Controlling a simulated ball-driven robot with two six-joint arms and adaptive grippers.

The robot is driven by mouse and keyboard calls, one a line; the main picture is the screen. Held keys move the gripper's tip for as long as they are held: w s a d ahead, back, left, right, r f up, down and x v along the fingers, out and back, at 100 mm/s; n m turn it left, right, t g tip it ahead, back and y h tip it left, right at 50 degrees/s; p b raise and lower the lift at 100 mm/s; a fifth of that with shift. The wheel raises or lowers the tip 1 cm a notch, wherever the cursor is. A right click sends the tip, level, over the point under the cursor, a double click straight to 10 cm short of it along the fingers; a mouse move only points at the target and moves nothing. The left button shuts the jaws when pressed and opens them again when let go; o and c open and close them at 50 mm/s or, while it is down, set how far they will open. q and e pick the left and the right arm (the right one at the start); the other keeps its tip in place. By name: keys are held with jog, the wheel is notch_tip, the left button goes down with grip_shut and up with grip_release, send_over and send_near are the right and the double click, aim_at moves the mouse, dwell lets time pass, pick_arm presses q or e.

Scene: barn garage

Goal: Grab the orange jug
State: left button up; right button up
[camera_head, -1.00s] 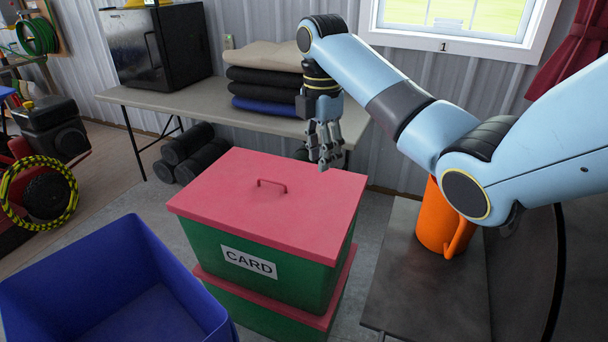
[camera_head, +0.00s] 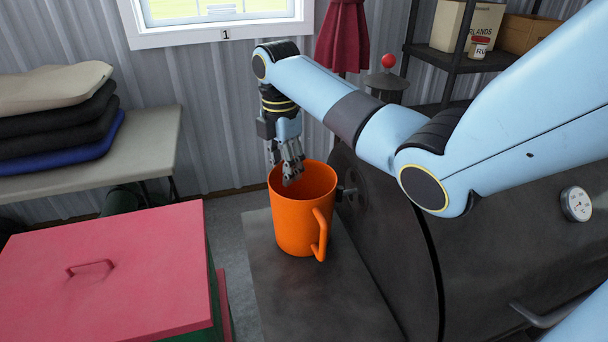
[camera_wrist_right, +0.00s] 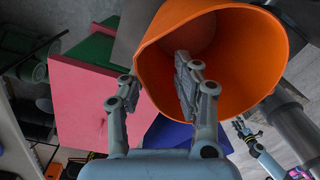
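The orange jug (camera_head: 297,222) stands upright on a dark flat shelf, its mouth up and its handle toward the front right. My right gripper (camera_head: 288,170) is at the jug's far left rim, pointing down. In the right wrist view its fingers (camera_wrist_right: 157,83) are spread with nothing shut between them. One finger overlaps the open mouth of the jug (camera_wrist_right: 245,60), the other is beside the rim on the outer side. Whether either touches the wall I cannot tell. What looks like my left gripper (camera_wrist_right: 240,127) shows small in the right wrist view, its fingers unclear.
The dark shelf (camera_head: 275,285) joins a large black barrel-shaped body (camera_head: 480,265) with a gauge, close on the jug's right. A red-lidded green box (camera_head: 110,270) stands to the left. A table with folded cloths (camera_head: 55,115) is behind it.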

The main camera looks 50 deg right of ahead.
jog(key=f, duration=0.4)
jog(key=shift+w+d+f, duration=0.25)
jog(key=shift+f, duration=0.35)
grip_shut()
pick_arm(q)
jog(key=shift+w+a+r, duration=0.1)
jog(key=shift+w, duration=0.5)
